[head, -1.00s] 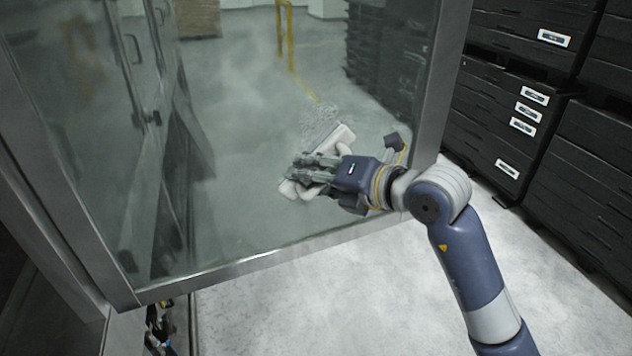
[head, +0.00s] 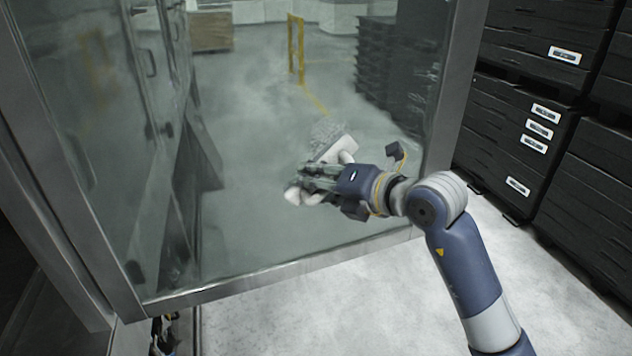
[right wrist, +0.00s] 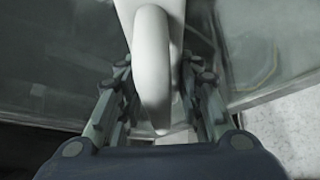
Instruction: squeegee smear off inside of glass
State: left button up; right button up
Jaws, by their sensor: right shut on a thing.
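The glass pane (head: 260,220) stands in a metal frame and fills the middle of the head view. A grey speckled smear (head: 326,131) shows on it, just above the squeegee. My right gripper (head: 304,180) is shut on the white squeegee (head: 337,150), in front of the glass. The squeegee is tilted, its wide end up and right, close below the smear; I cannot tell whether it touches the glass. In the right wrist view the white handle (right wrist: 152,70) sits between the two fingers (right wrist: 160,105).
Stacked black crates (head: 520,110) with white labels stand to the right of the frame. The metal frame's lower rail (head: 280,272) and right post (head: 450,90) edge the glass. Pale floor (head: 330,315) is clear below. A yellow post (head: 297,50) shows through the glass.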

jog(key=shift+w+a, duration=0.3)
jog(key=shift+w, duration=0.4)
